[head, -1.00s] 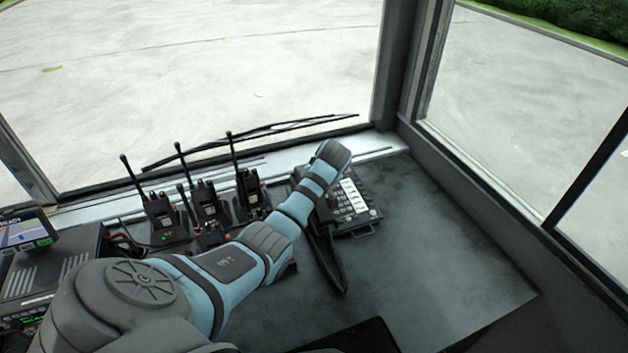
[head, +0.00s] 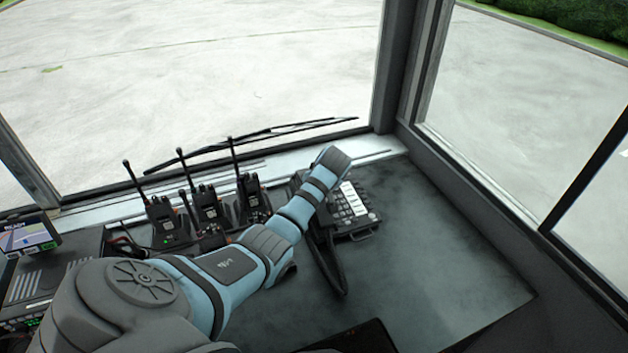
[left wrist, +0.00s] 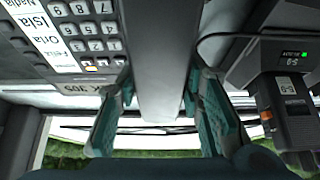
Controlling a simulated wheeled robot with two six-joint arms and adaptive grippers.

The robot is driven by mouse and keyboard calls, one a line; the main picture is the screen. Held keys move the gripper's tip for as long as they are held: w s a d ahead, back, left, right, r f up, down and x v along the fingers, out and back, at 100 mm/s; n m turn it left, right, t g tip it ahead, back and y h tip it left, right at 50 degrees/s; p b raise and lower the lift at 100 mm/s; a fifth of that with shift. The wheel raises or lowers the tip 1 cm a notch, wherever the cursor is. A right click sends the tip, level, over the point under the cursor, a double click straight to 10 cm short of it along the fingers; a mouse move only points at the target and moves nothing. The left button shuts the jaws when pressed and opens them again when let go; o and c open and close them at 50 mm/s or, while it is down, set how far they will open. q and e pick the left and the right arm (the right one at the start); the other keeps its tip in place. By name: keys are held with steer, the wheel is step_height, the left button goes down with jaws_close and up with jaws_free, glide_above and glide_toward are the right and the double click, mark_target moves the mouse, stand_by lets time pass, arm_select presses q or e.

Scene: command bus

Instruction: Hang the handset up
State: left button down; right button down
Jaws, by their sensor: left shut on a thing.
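The phone base (head: 352,207), with white labels and keys, sits on the dashboard near the windscreen corner. Its keypad (left wrist: 98,38) shows upside down at the left of the left wrist view. My left gripper (left wrist: 160,98) has its teal fingers on both sides of the grey handset (left wrist: 162,50), shut on it. The handset runs lengthwise through the middle of the wrist view, beside the keypad. In the head view my left wrist hides the gripper and part of the base. A dark band, handset or cord, hangs below the wrist. Whether the handset touches the base cannot be told.
Several handheld radios with antennas, one a radio (head: 163,217), stand in chargers left of the base; one radio (left wrist: 290,108) shows at the right of the wrist view. A small screen (head: 28,236) is at far left. The dashboard (head: 440,250) right of the base is clear.

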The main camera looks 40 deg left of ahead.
arm_select(q)
steer(key=c, duration=1)
jaws_free()
steer(key=v, duration=1.2)
